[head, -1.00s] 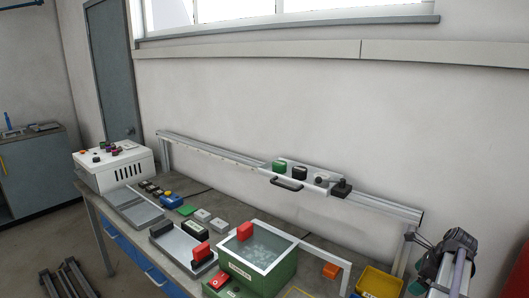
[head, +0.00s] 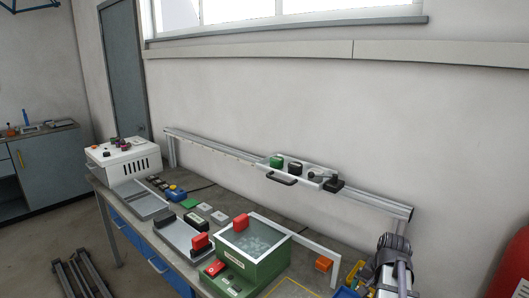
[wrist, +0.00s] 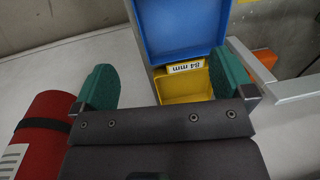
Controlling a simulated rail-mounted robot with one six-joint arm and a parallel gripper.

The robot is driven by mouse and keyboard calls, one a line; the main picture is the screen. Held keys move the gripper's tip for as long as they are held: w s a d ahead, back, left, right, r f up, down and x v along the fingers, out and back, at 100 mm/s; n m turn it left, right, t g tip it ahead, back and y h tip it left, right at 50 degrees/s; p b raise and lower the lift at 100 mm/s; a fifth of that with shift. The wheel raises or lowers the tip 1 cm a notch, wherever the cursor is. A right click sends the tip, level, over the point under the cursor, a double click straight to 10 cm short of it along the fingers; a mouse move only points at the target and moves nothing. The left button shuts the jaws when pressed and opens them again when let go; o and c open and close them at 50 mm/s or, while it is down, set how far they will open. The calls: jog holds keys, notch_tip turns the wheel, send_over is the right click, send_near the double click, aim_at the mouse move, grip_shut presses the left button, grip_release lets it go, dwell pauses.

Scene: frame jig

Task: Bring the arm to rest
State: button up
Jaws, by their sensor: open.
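My gripper (wrist: 164,84) is open in the wrist view, its two green-padded fingers wide apart with nothing held between them. Beyond the fingers are a blue bin (wrist: 187,35) and a yellow bin (wrist: 188,88) with an "84 mm" label; the right finger overlaps the bins' edge in the picture. In the head view part of my arm shows at the lower right, and I cannot make out the fingers there.
A red cylinder (wrist: 42,135) with a black strap is at the wrist view's left. An orange block (head: 323,263) lies on the bench near the green box (head: 262,268). A rail (head: 290,174) carrying a plate with a handle (head: 281,179) runs along the wall.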

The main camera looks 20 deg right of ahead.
jog(key=w+a+n, duration=0.1)
jog(key=a+n, duration=0.5)
jog(key=a, duration=1)
jog(key=w+a+n+g+h, duration=0.1)
jog(key=a+n, duration=0.4)
jog(key=a, duration=1.1)
jog(key=shift+w+a+n, duration=0.2)
jog(key=shift+w+n, duration=0.2)
jog(key=shift+w, duration=0.05)
